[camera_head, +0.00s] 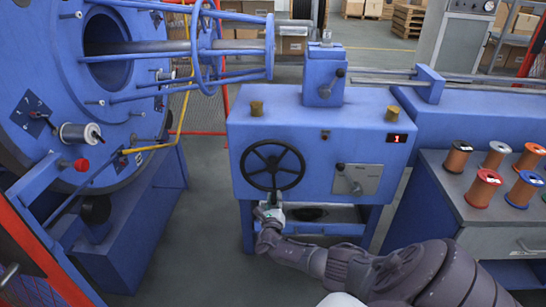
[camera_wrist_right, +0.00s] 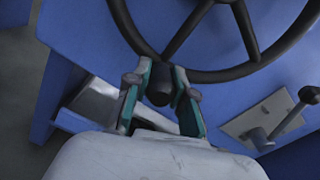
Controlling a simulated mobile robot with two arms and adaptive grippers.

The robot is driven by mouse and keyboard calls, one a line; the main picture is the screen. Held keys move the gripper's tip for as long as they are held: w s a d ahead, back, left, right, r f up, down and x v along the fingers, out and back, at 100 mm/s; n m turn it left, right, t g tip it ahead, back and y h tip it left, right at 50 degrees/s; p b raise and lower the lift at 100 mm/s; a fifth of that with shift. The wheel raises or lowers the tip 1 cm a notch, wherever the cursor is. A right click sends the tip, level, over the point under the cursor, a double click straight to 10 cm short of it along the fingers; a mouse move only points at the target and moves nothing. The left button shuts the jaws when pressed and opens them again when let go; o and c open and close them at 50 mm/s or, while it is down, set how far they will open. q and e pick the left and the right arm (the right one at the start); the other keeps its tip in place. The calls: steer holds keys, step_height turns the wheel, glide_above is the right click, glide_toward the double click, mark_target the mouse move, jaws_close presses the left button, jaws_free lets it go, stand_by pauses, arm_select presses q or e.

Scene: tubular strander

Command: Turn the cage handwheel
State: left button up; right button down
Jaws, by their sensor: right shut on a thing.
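The black cage handwheel (camera_head: 273,166) is upright on the front of the blue machine housing, with a round rim and several spokes. In the right wrist view its rim and spokes (camera_wrist_right: 236,72) fill the top. My right gripper (camera_head: 270,207) is at the bottom of the rim. In the right wrist view its two teal-lined fingers (camera_wrist_right: 161,88) are shut around a dark, rounded grip (camera_wrist_right: 159,89) at the rim's lower edge. The fingers hide part of this grip. My left gripper is not in view.
A lever on a grey plate (camera_head: 358,179) sits right of the handwheel, below a red display (camera_head: 396,138) reading 1. A bench (camera_head: 450,205) with several wire spools stands at right. The large blue cage (camera_head: 60,80) is at left. Open floor lies between cage and housing.

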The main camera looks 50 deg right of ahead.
steer(key=shift+s+f, duration=0.1)
steer(key=shift+f, duration=0.1)
steer(key=c, duration=1)
jaws_free()
steer(key=shift+r, duration=0.15)
steer(key=v, duration=1.2)
